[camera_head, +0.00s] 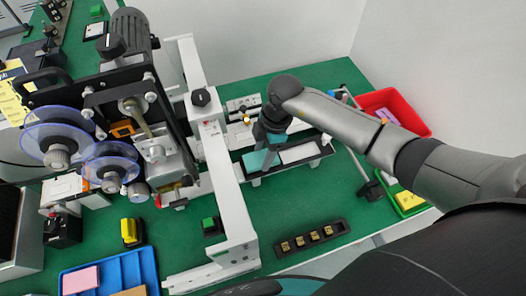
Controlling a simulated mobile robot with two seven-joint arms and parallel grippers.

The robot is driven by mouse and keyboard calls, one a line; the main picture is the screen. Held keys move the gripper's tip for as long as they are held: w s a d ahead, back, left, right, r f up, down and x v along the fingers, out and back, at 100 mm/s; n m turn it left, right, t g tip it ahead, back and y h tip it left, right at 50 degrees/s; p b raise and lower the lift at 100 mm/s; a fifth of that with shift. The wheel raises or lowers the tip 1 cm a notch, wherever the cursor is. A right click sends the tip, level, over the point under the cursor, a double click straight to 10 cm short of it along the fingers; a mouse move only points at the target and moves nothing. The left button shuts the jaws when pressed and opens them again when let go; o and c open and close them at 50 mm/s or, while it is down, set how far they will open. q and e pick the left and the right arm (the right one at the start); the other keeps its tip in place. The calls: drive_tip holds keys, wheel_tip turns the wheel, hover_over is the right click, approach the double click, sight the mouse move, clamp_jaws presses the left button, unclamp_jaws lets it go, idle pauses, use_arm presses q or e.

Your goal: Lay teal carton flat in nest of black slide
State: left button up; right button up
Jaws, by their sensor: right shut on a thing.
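My right gripper (266,146) reaches in from the right and points down, shut on the teal carton (258,161). The carton shows as a small teal patch below the fingers; the gripper hides part of it. The carton is over the left part of the black slide (324,155), a dark tray-like piece with a pale block or plate (298,152) in its right part. I cannot tell whether the carton touches the slide. The nest is largely hidden by the gripper and carton. My left gripper is not in view.
A white frame (222,180) stands just left of the slide, beside a machine with clear reels (60,137). A red bin (402,108) and a green tray (408,203) lie right. A black strip with brass pieces (312,238) and a blue tray (124,271) lie nearer.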

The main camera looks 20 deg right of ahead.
drive_tip(key=shift+f, duration=0.5)
drive_tip(key=o, duration=1)
drive_tip(key=shift+r, duration=0.15)
drive_tip(key=p+v, duration=0.1)
drive_tip(key=v, duration=1.4)
